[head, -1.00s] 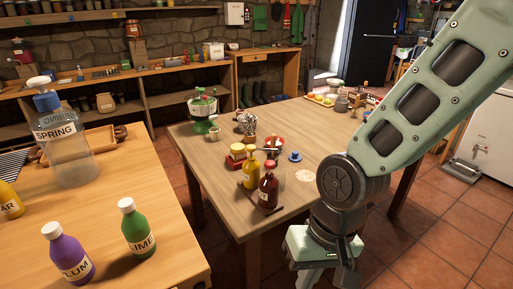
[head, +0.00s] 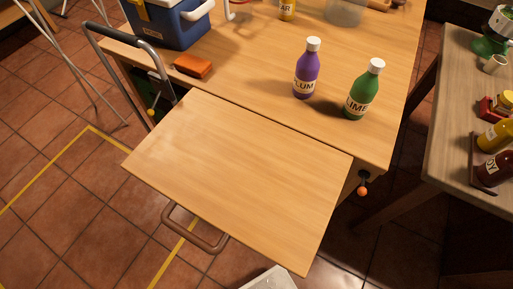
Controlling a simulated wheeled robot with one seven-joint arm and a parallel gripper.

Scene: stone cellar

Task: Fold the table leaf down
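The table leaf (head: 235,180) is a light wood panel at the near side of the wooden table (head: 250,75). It is up, about level with the tabletop, with a thin dark seam between them. A brown bar handle (head: 195,231) sticks out from under its near left edge. A small orange knob (head: 362,191) hangs on a dark fitting under the table's edge, just right of the leaf. The leaf's underside and any support below it are hidden.
The leaf's top is bare. A purple bottle (head: 306,70), a green bottle (head: 364,92), an orange block (head: 194,66) and a blue cooler (head: 167,20) stand on the tabletop behind. A second table (head: 464,115) is at right. Yellow tape (head: 45,168) marks the tiled floor.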

